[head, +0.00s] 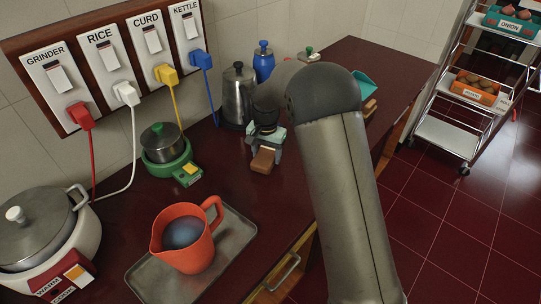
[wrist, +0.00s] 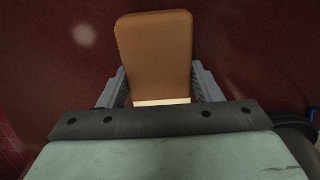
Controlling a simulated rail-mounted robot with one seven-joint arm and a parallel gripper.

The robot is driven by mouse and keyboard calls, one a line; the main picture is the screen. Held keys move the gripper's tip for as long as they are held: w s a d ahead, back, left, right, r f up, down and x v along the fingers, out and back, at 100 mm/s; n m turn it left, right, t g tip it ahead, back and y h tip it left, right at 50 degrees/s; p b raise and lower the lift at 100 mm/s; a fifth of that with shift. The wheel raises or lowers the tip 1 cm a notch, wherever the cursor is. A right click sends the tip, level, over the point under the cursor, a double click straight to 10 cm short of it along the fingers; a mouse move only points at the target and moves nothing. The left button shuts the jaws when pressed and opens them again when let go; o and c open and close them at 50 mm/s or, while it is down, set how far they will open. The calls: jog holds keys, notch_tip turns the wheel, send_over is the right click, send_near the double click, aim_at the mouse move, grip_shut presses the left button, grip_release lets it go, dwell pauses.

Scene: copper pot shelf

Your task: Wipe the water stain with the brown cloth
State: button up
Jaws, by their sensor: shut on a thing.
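The brown cloth (wrist: 153,45) is a thick, block-like pad with a pale strip at its near end. My gripper (wrist: 160,88) is shut on it, one finger on each side. In the head view, my gripper (head: 266,142) is over the middle of the dark red counter, with the brown cloth (head: 263,161) sticking out toward the front. I cannot tell whether the cloth touches the counter. A faint pale round spot (wrist: 84,36), which may be the water stain, shows on the red surface left of the cloth in the wrist view. I cannot make it out in the head view.
A steel kettle (head: 238,96) and a blue bottle (head: 263,62) stand behind my gripper. A green cooker (head: 166,150) is to the left, and an orange jug (head: 187,240) on a metal tray (head: 236,238) is in front. A teal dustpan (head: 363,86) lies right, beyond my arm.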

notch_tip(320, 180, up, 2)
jog(key=shift+r, duration=0.25)
jog(key=shift+d+r+p, duration=0.1)
jog(key=shift+r+p, duration=0.25)
jog(key=shift+p, duration=0.05)
jog(key=shift+r+p, duration=1.5)
jog(key=shift+r, duration=1)
